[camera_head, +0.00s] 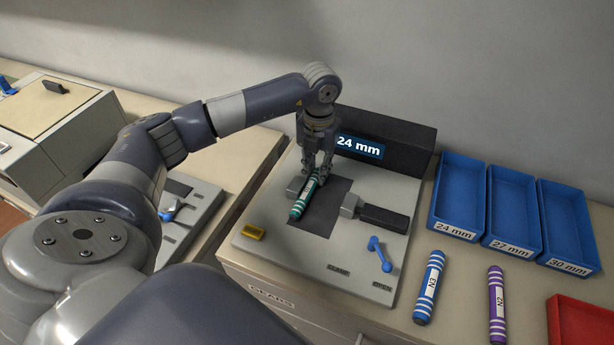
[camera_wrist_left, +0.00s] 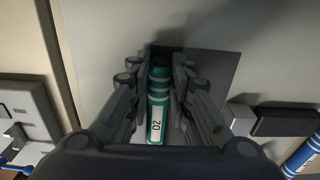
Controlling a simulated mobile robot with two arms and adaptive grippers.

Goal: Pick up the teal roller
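The teal roller (camera_head: 299,207) has white bands and lies on the dark pad of a grey measuring station between two clamp jaws. In the left wrist view the roller (camera_wrist_left: 158,110) shows a white label reading D2. My left gripper (camera_head: 317,173) points down over the roller's far part. Its fingers (camera_wrist_left: 163,85) stand on both sides of the roller, very close to it; I cannot tell whether they touch. The far end is partly hidden by the fingers in the head view. My right gripper is not in view.
The station (camera_head: 265,215) has a dark display block (camera_head: 405,140) reading 24 mm behind the gripper, and a blue lever (camera_head: 380,254). Right of it lie a blue roller (camera_head: 429,287) and a purple roller (camera_head: 496,306), blue bins (camera_head: 485,240) marked 24, 27 and 30 mm, and a red bin (camera_head: 580,322).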

